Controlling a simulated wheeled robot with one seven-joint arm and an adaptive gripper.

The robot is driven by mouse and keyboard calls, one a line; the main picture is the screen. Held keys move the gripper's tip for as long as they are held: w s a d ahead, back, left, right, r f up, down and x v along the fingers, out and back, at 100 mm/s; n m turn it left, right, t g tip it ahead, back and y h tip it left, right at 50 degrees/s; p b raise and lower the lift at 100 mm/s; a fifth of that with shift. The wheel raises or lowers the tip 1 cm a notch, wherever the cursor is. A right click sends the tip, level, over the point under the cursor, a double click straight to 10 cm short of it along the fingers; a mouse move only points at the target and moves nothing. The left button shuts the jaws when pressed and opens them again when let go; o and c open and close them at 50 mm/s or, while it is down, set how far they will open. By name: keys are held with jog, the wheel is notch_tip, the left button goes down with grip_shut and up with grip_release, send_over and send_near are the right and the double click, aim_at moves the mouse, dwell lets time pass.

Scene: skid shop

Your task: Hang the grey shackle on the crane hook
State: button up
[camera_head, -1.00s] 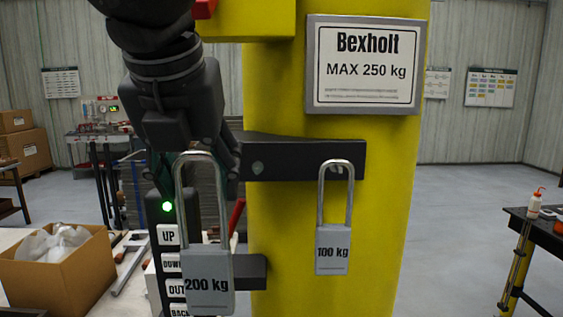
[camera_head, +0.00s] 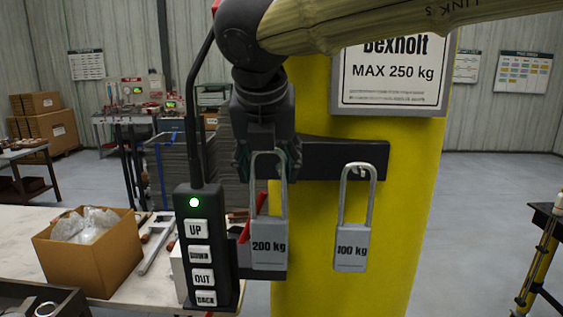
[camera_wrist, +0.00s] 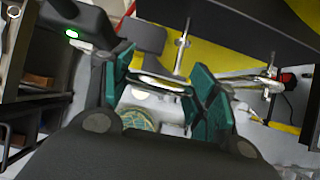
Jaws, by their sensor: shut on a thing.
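My gripper (camera_head: 267,160) is shut on the bow of a grey padlock-shaped shackle marked 200 kg (camera_head: 268,245), which hangs upright beneath it. In the wrist view, the bright bow (camera_wrist: 160,81) lies between the teal fingers. A similar grey piece marked 100 kg (camera_head: 351,248) hangs to the right, its bow at the end of a dark bracket (camera_head: 340,158). It also shows in the wrist view (camera_wrist: 268,82). I cannot make out a crane hook in these views.
A black pendant (camera_head: 204,250) with a green light hangs close left of the held piece. A yellow column (camera_head: 420,180) stands behind, with a sign (camera_head: 392,75) reading MAX 250 kg. A carton (camera_head: 110,258) sits on the table at left. Open floor (camera_head: 475,205) lies right.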

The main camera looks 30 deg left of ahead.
jog(key=shift+w+a+f+p, duration=0.15)
jog(key=shift+w+p, duration=0.3)
jog(key=shift+w, duration=0.7)
jog(key=shift+w+a+p, duration=0.15)
jog(key=shift+w+p, duration=0.25)
jog(key=shift+w, duration=0.75)
jog(key=shift+w+f, duration=0.15)
notch_tip(320, 180, down, 2)
jog(key=shift+f+p, duration=0.1)
jog(key=shift+p, duration=1.05)
jog(key=shift+f, duration=0.4)
jog(key=shift+f, duration=0.2)
jog(key=o, duration=0.8)
jog(key=shift+f, duration=0.1)
jog(key=s+b+v, duration=0.1)
jog(key=b+v, duration=0.4)
jog(key=v, duration=0.6)
jog(key=shift+a+f, duration=0.2)
jog(key=shift+f, duration=0.05)
